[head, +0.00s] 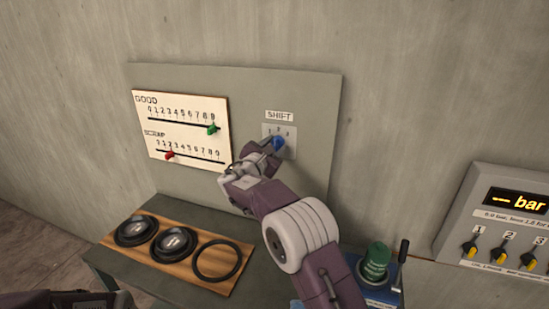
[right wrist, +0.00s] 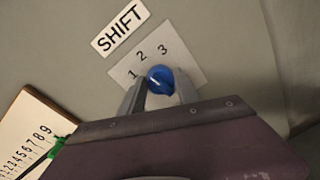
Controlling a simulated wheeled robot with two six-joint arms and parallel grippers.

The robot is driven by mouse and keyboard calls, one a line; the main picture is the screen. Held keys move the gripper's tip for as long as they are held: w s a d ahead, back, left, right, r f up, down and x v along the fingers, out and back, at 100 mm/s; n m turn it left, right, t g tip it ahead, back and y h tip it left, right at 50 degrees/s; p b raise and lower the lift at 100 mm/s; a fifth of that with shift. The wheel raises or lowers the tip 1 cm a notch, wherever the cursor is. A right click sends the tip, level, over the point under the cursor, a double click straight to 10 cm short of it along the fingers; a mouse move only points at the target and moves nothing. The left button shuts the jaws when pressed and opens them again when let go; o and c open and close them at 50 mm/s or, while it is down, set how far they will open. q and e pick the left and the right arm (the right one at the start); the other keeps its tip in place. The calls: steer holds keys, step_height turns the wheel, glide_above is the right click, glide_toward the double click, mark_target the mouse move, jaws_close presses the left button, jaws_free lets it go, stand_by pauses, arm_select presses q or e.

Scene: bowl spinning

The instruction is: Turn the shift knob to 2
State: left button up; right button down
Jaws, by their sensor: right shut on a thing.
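The blue shift knob (head: 278,143) sits on a small pale plate (head: 290,131) marked 1, 2 and 3, under a SHIFT label (head: 279,115) on the grey panel. In the right wrist view the knob (right wrist: 160,79) is just below the numbers. My right gripper (head: 268,148) is shut on the knob, with one finger on each side of it. I cannot tell which number the knob points to. My left gripper's fingers are not in view; only a dark part, which looks like my left arm, shows at the bottom left.
Left of the knob is a white board (head: 182,127) with GOOD and SCRAP scales, a green slider (head: 212,129) and a red slider (head: 169,154). Below is a wooden board (head: 207,283) with black round parts. A green cylinder (head: 376,262) and a gauge box (head: 500,225) stand right.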

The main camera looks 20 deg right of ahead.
steer(key=shift+f+m+b, duration=0.1)
steer(key=shift+m+b, duration=0.7)
steer(key=shift+b, duration=0.15)
steer(key=c, duration=0.9)
jaws_free()
steer(key=shift+s+a, duration=0.2)
steer(key=shift+s, duration=0.05)
steer(key=b+v, duration=0.3)
steer(key=v, duration=0.5)
steer(key=shift+s+a, duration=0.1)
steer(key=shift+s, duration=0.1)
